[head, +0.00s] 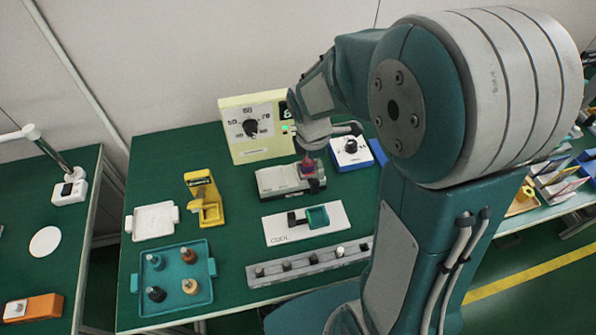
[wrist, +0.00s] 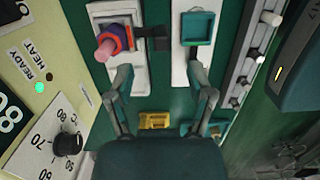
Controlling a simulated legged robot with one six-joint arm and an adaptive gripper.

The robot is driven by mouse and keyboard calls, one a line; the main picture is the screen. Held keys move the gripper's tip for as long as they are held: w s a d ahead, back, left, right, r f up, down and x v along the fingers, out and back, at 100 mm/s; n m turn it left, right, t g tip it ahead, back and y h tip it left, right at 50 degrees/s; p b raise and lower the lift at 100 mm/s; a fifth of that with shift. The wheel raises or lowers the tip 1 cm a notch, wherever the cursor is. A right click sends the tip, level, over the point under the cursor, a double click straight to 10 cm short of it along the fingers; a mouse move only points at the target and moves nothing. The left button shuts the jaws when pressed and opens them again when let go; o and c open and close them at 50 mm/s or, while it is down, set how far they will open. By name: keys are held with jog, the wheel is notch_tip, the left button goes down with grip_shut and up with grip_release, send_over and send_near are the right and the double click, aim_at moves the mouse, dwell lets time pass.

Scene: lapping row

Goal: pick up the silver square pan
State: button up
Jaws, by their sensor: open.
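The silver square pan (head: 154,221) is a pale, shallow square dish with a small handle on each side. It lies flat at the left side of the green table in the head view, behind the teal tray and left of the yellow stand. I cannot make it out in the wrist view. My gripper (wrist: 160,82) is open with its two fingers apart and nothing between them. In the head view it hangs over the middle of the table, well to the right of the pan, partly hidden by my arm.
The teal tray (head: 149,303) holds several pegs. The yellow stand (head: 204,198) is right of the pan. A grey-white device with a red-topped part (wrist: 110,42), a board with a green square dish (head: 317,217) and a dial panel (head: 251,128) stand near my gripper.

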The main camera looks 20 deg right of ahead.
aim_at(314, 181)
jog(key=f, duration=0.2)
jog(key=d+f, duration=0.1)
jog(key=f, duration=0.1)
jog(key=shift+f, duration=0.25)
jog(key=f, duration=0.2)
jog(key=a+f, duration=0.1)
jog(key=f, duration=0.1)
jog(key=shift+a+f, duration=0.15)
jog(key=shift+f, duration=0.1)
jog(key=shift+d+f, duration=0.25)
jog(key=shift+d, duration=0.4)
jog(key=shift+a, duration=0.15)
jog(key=c, duration=0.6)
jog(key=shift+a, duration=0.2)
grip_shut()
jog(key=shift+a, duration=0.1)
